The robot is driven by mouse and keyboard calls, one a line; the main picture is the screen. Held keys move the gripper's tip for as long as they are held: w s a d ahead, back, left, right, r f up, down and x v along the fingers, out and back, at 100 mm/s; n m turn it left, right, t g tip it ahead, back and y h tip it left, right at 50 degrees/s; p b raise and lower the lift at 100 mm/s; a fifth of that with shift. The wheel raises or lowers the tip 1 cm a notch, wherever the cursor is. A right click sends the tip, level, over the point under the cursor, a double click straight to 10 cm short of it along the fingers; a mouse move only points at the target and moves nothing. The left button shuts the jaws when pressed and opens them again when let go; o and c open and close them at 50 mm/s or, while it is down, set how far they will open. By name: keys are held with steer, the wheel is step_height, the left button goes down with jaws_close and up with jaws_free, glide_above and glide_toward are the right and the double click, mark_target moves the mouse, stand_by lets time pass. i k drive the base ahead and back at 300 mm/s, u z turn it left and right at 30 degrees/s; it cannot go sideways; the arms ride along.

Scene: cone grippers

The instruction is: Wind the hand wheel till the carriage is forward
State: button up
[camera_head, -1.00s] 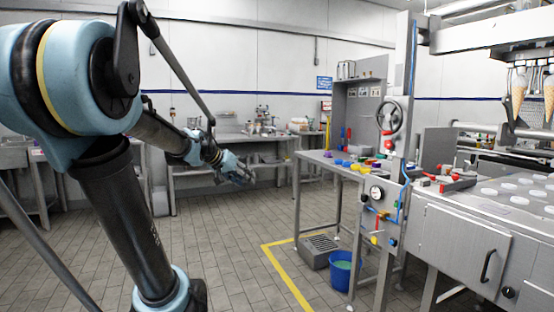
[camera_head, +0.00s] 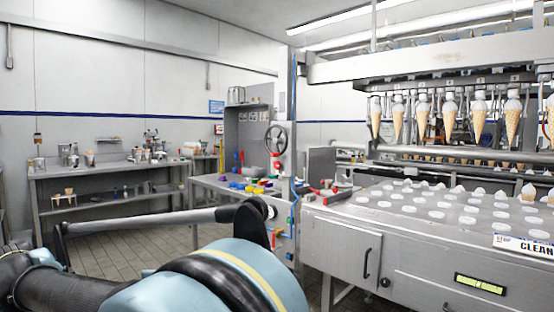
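The hand wheel (camera_head: 276,139) is a dark spoked ring on a grey upright post, left of the cone machine. A red part sits just below it. The carriage appears to be the overhead beam (camera_head: 430,68) of the machine, with a row of cones (camera_head: 421,118) hanging under it above the machine's top; I cannot tell its exact travel position. My arm crosses the bottom of the view, below and in front of the wheel. My gripper is outside the picture, so its fingers and anything in them are hidden.
The machine's bed (camera_head: 395,206) holds several white round pieces, with a closed cabinet door (camera_head: 345,256) below. A side table (camera_head: 215,183) with coloured parts stands left of the wheel post. A back bench (camera_head: 105,172) stands along the wall. Tiled floor shows between them.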

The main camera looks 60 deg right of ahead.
mark_target(278, 140)
steer(key=z, duration=1.1)
steer(key=k, duration=0.15)
steer(key=z, duration=0.15)
